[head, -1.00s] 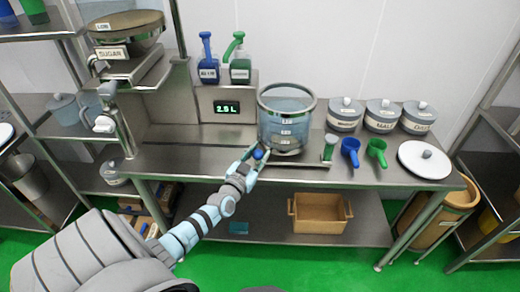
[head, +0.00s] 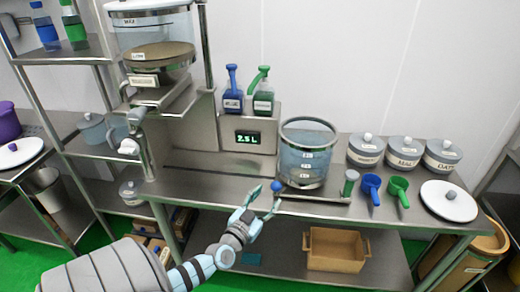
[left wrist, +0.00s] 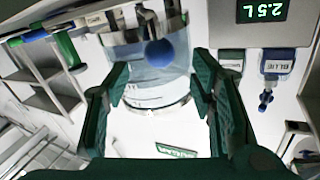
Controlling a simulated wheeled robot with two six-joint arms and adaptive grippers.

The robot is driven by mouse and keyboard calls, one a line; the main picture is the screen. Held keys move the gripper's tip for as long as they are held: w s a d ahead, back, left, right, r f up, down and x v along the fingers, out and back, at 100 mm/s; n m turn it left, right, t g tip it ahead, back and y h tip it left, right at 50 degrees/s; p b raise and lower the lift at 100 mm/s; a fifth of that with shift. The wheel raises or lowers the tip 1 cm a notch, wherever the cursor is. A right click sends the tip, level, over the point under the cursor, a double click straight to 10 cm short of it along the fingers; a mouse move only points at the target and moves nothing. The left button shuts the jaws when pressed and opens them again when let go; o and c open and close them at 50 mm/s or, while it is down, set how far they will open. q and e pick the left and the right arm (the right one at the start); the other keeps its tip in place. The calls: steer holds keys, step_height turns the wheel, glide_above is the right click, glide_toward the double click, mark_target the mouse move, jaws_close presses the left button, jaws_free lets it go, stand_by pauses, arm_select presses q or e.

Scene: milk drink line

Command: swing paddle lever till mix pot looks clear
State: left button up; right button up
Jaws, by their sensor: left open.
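The mix pot (head: 306,160) is a clear, round vessel with a grey rim on the steel bench. It holds a pale bluish, see-through content; I cannot tell how clear it is. A blue ball knob (head: 277,186), which looks like the paddle lever's end, sits at the pot's front left. My left gripper (head: 264,203) is open and empty, just below and left of the knob. In the left wrist view the knob (left wrist: 159,53) shows beyond the open fingers, in front of the pot. The lever's shaft is mostly hidden. My right gripper is out of view.
A display (head: 248,137) reads 2.5 L. Blue (head: 232,95) and green (head: 263,98) pump bottles stand above it. Right of the pot are a green-topped cylinder (head: 350,182), blue (head: 371,188) and green (head: 398,190) scoops, lidded jars and a white lid (head: 448,201). A brown crate (head: 336,249) is below.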

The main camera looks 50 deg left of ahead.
arm_select(q)
steer(key=v, duration=0.5)
steer(key=shift+s, duration=0.15)
